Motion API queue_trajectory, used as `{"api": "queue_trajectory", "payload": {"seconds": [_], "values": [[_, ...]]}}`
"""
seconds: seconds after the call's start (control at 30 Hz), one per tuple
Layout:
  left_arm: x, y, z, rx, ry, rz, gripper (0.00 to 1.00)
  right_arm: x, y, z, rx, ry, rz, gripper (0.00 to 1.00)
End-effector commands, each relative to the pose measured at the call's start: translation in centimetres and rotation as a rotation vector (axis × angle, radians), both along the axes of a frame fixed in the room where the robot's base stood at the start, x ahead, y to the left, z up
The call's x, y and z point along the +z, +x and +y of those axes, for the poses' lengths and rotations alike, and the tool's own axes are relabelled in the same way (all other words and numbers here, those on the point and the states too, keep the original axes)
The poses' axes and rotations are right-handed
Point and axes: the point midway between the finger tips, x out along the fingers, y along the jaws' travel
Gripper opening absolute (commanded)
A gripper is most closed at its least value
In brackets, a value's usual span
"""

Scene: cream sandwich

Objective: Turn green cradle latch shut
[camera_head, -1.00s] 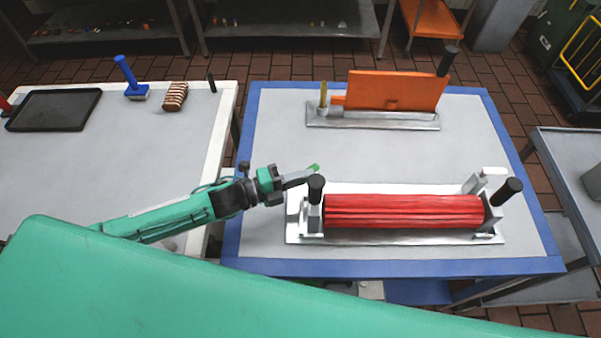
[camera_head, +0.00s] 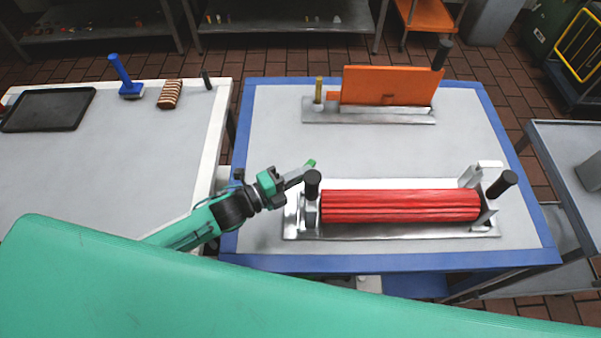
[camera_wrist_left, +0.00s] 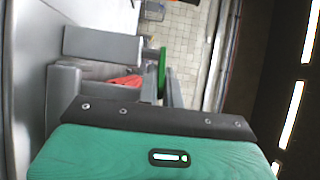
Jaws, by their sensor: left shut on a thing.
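The cradle (camera_head: 400,232) is a metal frame near the front of the blue-edged table, holding a red ribbed roll (camera_head: 400,206). The green latch (camera_head: 310,163) shows at the cradle's left end, beside and behind a black knob (camera_head: 313,179). It also shows as a green strip in the left wrist view (camera_wrist_left: 162,72). My left gripper (camera_head: 299,175) reaches in from the left and is shut on the latch, its fingers partly hidden behind the black knob. In the left wrist view, a bit of red (camera_wrist_left: 125,82) shows beside the grey parts. My right gripper is not in view.
An orange panel (camera_head: 390,85) stands on a metal base at the table's back. A left table carries a dark tray (camera_head: 45,110), a blue-handled tool (camera_head: 125,80) and a striped block (camera_head: 170,94). The blue-edged table's middle is clear.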

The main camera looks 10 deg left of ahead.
Motion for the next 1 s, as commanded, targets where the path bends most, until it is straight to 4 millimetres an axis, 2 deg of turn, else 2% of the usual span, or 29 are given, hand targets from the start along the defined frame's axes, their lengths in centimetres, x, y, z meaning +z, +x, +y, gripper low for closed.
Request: {"api": "queue_trajectory", "payload": {"seconds": [0.03,0.07,0.57,1.0], "values": [[-0.1,0.0,0.0,0.0,0.001,0.001,0.11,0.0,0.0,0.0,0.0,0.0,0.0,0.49],[-0.1,0.0,0.0,0.0,0.001,0.001,0.16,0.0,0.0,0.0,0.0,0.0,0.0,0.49],[-0.1,-0.3,0.3,0.0,0.0,0.001,0.16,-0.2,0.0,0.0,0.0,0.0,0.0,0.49],[-0.4,-4.8,5.2,0.0,0.002,0.003,0.16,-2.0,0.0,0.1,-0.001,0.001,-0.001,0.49]]}}
